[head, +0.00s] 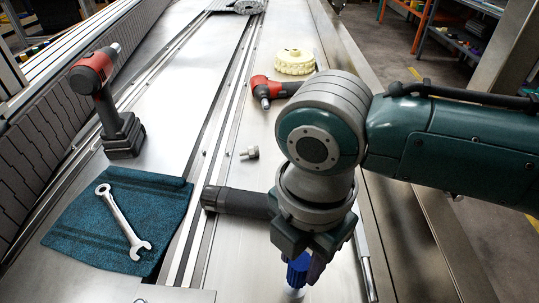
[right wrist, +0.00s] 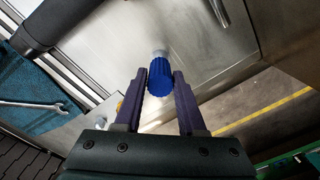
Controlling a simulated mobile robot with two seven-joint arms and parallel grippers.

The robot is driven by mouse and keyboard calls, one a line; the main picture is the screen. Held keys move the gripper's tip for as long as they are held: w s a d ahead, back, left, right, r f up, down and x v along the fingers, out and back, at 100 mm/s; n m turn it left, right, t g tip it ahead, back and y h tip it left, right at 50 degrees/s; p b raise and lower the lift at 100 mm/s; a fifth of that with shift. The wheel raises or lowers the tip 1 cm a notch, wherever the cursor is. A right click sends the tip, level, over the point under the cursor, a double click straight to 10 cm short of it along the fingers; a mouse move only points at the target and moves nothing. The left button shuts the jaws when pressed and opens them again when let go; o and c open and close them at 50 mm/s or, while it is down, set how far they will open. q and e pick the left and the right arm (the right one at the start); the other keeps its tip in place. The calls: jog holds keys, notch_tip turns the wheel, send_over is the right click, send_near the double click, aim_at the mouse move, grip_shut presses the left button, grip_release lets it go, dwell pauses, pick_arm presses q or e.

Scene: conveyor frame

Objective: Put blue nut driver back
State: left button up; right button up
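The blue nut driver (head: 297,272) is upright below my right gripper (head: 308,262), in the lower middle of the head view. Its lower end is pale and close to the metal surface; I cannot tell if it touches. In the right wrist view its ribbed blue handle (right wrist: 159,82) fills the gap between the two dark fingertips of my right gripper (right wrist: 160,88), with no clear gap on either side. The gripper looks shut on it. My left gripper is not in view.
A black cylinder (head: 238,202) lies just left of my right gripper. A wrench (head: 124,222) lies on a blue cloth (head: 75,225). A red drill (head: 104,100) stands upright behind it. A red tool (head: 272,88), a yellow ring (head: 294,62) and a small fitting (head: 249,153) lie farther back.

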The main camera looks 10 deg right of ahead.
jog(key=o, duration=0.4)
jog(key=shift+r, duration=0.55)
notch_tip(320, 180, up, 10)
jog(key=p, duration=0.3)
jog(key=s+a+m+t+y, duration=0.2)
jog(key=s+a+m+y, duration=0.15)
jog(key=s+m, duration=0.4)
jog(key=s+d+m+h, duration=0.1)
jog(key=s+d+m, duration=0.1)
jog(key=d+m, duration=0.4)
jog(key=s+d+m+t+h, duration=0.1)
jog(key=s+d+m+h, duration=0.1)
jog(key=d+m, duration=0.4)
jog(key=f+m, duration=0.1)
jog(key=m, duration=0.2)
jog(key=shift+s+d+t, duration=0.3)
jog(key=shift+s+d, duration=0.1)
jog(key=shift+r, duration=0.15)
